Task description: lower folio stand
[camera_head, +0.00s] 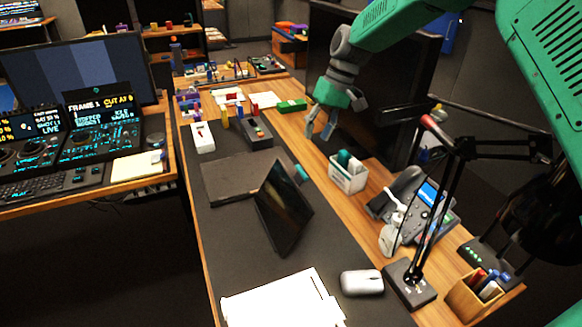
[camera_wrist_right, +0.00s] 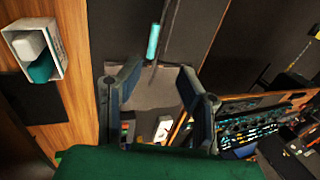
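The folio stand has a dark upright panel (camera_head: 283,207), tilted on the desk mat, with a flat dark grey base (camera_head: 235,180) lying behind it. A teal tab (camera_head: 301,172) shows at the panel's upper edge. In the right wrist view the teal tab (camera_wrist_right: 153,41) and a thin dark edge stand above the grey base (camera_wrist_right: 152,90). My right gripper (camera_head: 320,130) is above the desk's right edge, beyond the stand and apart from it. Its fingers are spread and empty, as the right wrist view (camera_wrist_right: 160,72) also shows. My left gripper is out of view.
A white caddy (camera_head: 347,178) is on the desk's right side, with a phone (camera_head: 415,203) nearer. A black lamp (camera_head: 440,210), a mouse (camera_head: 361,283) and white papers (camera_head: 280,302) are nearer still. Small boxes (camera_head: 203,137) stand beyond the base. The mat (camera_head: 230,250) is bare left of the panel.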

